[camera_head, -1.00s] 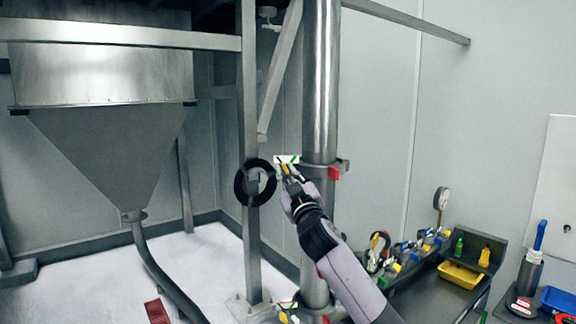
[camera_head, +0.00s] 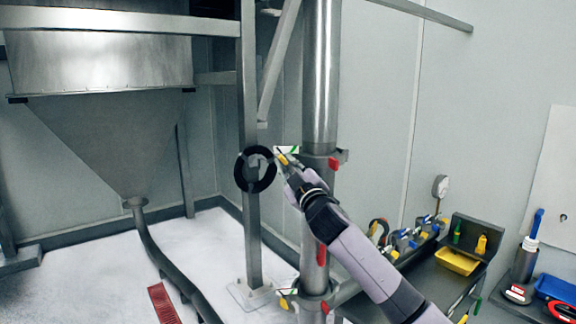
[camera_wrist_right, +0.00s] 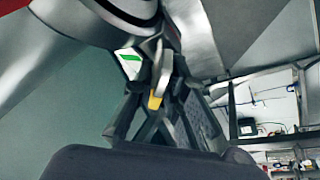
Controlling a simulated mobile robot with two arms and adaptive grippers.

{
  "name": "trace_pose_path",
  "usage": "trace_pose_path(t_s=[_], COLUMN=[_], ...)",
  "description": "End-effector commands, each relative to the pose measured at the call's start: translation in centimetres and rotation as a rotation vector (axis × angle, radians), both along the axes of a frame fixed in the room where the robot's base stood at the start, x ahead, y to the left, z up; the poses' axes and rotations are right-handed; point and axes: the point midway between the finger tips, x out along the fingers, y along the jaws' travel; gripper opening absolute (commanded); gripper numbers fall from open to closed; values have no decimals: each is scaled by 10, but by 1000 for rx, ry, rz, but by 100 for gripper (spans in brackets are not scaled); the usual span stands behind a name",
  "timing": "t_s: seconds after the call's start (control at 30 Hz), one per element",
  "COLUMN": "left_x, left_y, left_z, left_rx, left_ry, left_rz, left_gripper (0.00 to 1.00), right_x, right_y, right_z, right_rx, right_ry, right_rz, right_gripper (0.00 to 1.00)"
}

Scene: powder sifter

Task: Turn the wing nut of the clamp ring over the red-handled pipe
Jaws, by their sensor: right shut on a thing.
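The clamp ring (camera_head: 322,158) sits around the tall steel pipe (camera_head: 320,80), with a red part (camera_head: 334,164) on its right side. A red handle (camera_head: 321,255) shows lower on the pipe, partly beside my forearm. My right gripper (camera_head: 286,160) is at the clamp's left side, shut on the wing nut. In the right wrist view, the wing nut (camera_wrist_right: 162,68) is a small metal lobe at the fingertips (camera_wrist_right: 157,95), with a yellow piece between the fingers. A white and green label (camera_wrist_right: 130,63) is beside it. The nut is mostly hidden in the head view. My left gripper is not in view.
A black handwheel (camera_head: 241,168) on a square post (camera_head: 251,225) stands just left of my gripper. A large hopper (camera_head: 100,130) is at the left. A bench with a yellow tray (camera_head: 457,262) and fittings is at the right.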

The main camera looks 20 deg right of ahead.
Motion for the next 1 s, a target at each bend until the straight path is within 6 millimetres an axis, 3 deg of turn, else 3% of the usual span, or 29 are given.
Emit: trace_pose_path(t_s=[0.07, 0.1, 0.3, 0.67, 0.77, 1.0], left_x=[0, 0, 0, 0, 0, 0], left_y=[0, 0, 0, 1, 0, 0], left_z=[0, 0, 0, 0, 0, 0], left_rx=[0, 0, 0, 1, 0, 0], left_ry=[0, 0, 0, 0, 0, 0], left_rz=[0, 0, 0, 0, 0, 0], left_gripper=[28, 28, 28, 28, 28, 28], right_x=[0, 0, 0, -4, -13, -55], right_y=[0, 0, 0, -1, -2, -6], right_z=[-1, -1, -1, -2, -5, -19], right_rx=[1, 1, 1, 2, 1, 1], right_ry=[2, 2, 2, 1, 1, 3], right_rz=[0, 0, 0, 0, 0, 2], right_gripper=[0, 16, 28, 28, 28, 28])
